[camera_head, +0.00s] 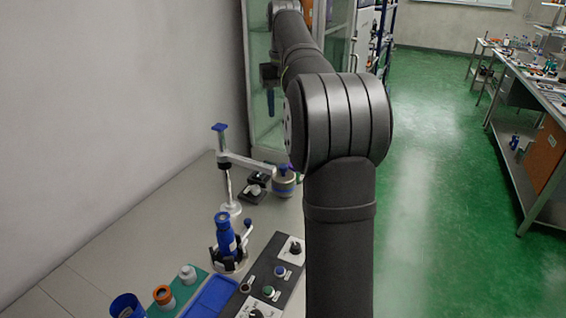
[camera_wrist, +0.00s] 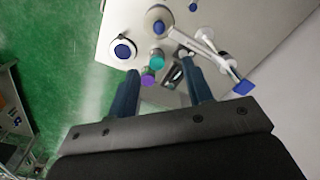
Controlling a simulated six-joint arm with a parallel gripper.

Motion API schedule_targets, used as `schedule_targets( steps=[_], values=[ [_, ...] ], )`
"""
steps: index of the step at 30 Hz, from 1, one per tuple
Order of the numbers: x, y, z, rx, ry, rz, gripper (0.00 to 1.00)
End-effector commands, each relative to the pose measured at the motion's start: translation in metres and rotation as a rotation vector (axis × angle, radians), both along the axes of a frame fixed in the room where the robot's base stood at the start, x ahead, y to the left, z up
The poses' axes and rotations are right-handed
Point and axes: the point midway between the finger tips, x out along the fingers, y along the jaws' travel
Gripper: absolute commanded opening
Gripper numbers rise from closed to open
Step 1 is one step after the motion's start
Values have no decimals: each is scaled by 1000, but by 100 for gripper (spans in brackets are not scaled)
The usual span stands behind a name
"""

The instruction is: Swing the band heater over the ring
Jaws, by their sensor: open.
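A blue bottle (camera_head: 226,236) stands upright in a dark clamp holder in front of the post. I cannot tell which piece is the ring. My gripper (camera_head: 269,98) is open, empty and high beyond the bench station.
A control panel (camera_head: 268,278) with knobs lies in front, beside a blue tray (camera_head: 211,297) and a green mat (camera_head: 180,292) with an orange-ringed piece. A glass cabinet (camera_head: 262,75) stands behind. In the wrist view a white disc with a blue centre (camera_wrist: 123,49) sits near the bench edge.

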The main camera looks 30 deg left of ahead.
Motion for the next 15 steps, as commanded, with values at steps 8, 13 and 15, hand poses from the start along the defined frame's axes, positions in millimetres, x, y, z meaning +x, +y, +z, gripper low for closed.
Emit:
schedule_targets(
  steps=[8,13,15],
  values=[
    [1,0,-20,-18,11,32,46],
    [0,-1,-55,-18,11,31,46],
    [0,-1,-71,-18,11,30,46]
  ],
)
